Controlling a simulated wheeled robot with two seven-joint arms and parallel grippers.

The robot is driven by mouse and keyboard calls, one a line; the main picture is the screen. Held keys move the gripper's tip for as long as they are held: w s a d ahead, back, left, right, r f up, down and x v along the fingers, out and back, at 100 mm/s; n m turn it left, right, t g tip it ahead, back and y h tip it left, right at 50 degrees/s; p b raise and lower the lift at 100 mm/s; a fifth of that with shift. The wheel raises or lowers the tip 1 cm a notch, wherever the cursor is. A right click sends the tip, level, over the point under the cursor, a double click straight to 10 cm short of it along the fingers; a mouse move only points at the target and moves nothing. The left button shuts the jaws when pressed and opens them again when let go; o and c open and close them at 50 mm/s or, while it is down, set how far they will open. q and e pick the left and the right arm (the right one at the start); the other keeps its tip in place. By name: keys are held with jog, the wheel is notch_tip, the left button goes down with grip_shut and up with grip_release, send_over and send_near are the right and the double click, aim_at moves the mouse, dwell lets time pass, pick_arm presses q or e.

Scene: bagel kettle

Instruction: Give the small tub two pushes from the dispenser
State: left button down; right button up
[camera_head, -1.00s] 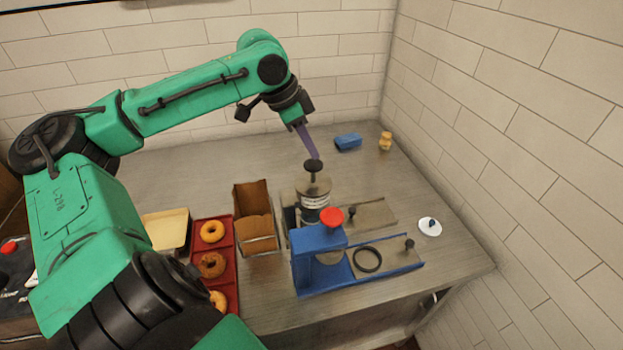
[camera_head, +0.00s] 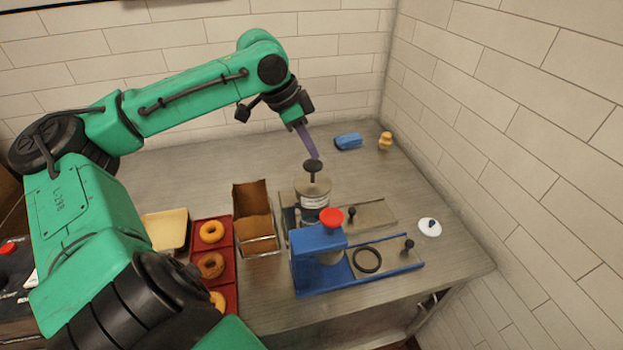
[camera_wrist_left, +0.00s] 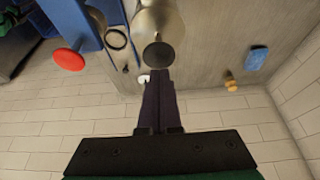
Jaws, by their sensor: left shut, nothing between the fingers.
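A steel dispenser (camera_head: 314,190) with a pale label and a black plunger knob (camera_head: 312,165) stands behind a blue press with a red knob (camera_head: 331,217). My left gripper (camera_head: 316,156) has its purple fingers shut and empty, pointing down, with the tips right at the black knob. In the left wrist view, the finger tips (camera_wrist_left: 159,74) are beside the black knob (camera_wrist_left: 158,55); I cannot tell whether they touch it. I cannot clearly pick out the small tub; whatever is under the dispenser's spout is hidden. My right gripper is not in view.
A red tray (camera_head: 198,257) with several bagels, a cream tray (camera_head: 165,232) and a brown open box (camera_head: 254,218) stand left. Tiled walls close the back and right.

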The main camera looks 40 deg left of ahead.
aim_at(311, 164)
pick_arm(q)
jog(key=shift+f, duration=0.1)
dwell(0.4)
jog(key=shift+f+b, duration=2.2)
jog(key=shift+f, duration=0.15)
jog(key=shift+r, duration=0.1)
jog(key=shift+s+r, duration=0.1)
notch_tip(311, 164, up, 4)
jog(key=p, duration=0.4)
jog(key=shift+r+p, duration=0.2)
jog(key=shift+p, duration=0.15)
jog(key=shift+f+b, duration=2.25)
jog(key=shift+f, duration=0.05)
jog(key=shift+r, duration=0.1)
notch_tip(311, 164, up, 4)
jog(key=p, duration=0.4)
jog(key=shift+r, duration=0.15)
